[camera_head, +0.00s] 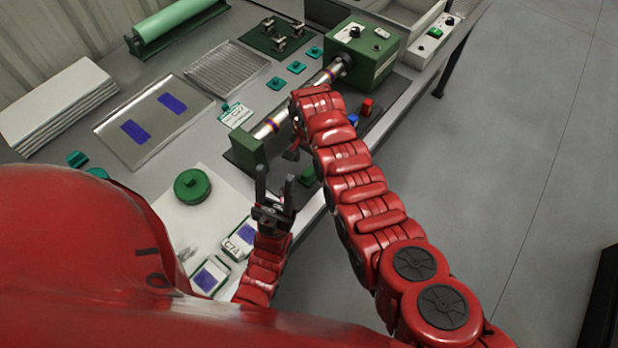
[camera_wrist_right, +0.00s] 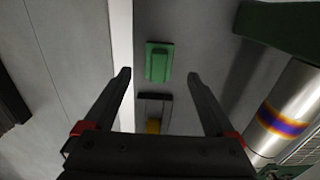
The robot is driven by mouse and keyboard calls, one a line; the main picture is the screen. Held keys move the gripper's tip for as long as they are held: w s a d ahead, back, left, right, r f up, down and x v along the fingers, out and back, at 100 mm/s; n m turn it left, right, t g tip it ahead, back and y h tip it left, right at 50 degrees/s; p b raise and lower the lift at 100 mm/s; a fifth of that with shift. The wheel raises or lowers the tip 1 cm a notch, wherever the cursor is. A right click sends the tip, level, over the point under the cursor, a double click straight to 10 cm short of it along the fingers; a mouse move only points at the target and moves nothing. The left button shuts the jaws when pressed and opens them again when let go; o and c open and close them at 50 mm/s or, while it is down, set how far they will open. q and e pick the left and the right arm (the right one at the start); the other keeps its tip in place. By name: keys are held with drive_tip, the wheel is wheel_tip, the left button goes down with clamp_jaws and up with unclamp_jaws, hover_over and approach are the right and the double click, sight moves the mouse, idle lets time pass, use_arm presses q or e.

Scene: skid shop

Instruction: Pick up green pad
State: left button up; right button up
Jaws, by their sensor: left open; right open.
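The green pad (camera_wrist_right: 159,62) is a small green block with a raised middle on the grey bench, by its edge. In the right wrist view it lies beyond the tips of my right gripper (camera_wrist_right: 158,76), roughly centred between the open, empty fingers. In the head view the pad (camera_head: 308,177) is partly visible near the bench's front edge, just right of my left gripper. My left gripper (camera_head: 275,182) is open, with its fingers pointing up the picture. My right gripper (camera_head: 292,150) is mostly hidden behind its own arm in the head view.
A metal shaft (camera_head: 315,90) with coloured bands runs between a green end block (camera_head: 248,150) and a green machine box (camera_head: 365,48).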

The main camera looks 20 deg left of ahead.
sight(309, 170)
drive_tip(key=shift+f, duration=0.45)
wheel_tip(309, 170, down, 5)
drive_tip(key=b, duration=0.3)
drive_tip(key=shift+w+d+b, duration=0.1)
drive_tip(key=shift+b, duration=0.3)
drive_tip(key=shift+r, duration=0.15)
drive_tip(key=shift+c, duration=0.4)
clamp_jaws()
drive_tip(key=shift+r, duration=0.1)
